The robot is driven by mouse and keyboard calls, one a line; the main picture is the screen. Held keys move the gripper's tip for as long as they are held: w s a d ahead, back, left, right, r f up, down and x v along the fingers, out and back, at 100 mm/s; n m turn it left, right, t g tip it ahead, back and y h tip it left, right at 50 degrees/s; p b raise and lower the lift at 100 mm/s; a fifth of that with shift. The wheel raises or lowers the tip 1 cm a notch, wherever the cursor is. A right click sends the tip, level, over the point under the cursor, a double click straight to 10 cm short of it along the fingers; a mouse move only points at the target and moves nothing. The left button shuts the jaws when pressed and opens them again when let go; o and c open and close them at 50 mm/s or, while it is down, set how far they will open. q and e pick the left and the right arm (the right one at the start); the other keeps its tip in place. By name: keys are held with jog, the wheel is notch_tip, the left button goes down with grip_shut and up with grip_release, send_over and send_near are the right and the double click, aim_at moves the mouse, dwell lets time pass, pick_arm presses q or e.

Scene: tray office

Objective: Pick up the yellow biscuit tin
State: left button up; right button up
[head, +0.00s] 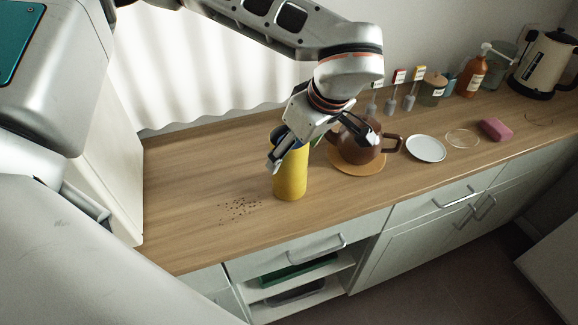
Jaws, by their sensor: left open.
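The yellow biscuit tin (290,178) stands upright on the wooden counter, left of the brown teapot. My left gripper (282,155) is at the top of the tin, with a finger showing in front of its upper left side. The gripper is open. Its other finger and the tin's top are partly hidden, so I cannot tell whether the fingers touch the tin. My right gripper is not in view.
A brown teapot (358,142) on a round mat (357,169) stands close right of the tin. A white plate (426,149), a pink sponge (495,129) and a kettle (543,65) are farther right. Dark crumbs (240,208) lie left of the tin; the left counter is otherwise clear.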

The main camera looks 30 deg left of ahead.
pick_arm(q)
jog(key=x, duration=0.3)
jog(key=shift+a+f, duration=0.15)
jog(key=shift+f, duration=0.2)
jog(key=shift+w+a+f, duration=0.1)
jog(key=shift+f, duration=0.2)
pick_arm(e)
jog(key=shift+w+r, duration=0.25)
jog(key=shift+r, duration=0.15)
pick_arm(q)
jog(key=c, duration=1.2)
jog(key=shift+c, duration=0.2)
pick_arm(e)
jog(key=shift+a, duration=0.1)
pick_arm(q)
jog(key=shift+r, duration=0.1)
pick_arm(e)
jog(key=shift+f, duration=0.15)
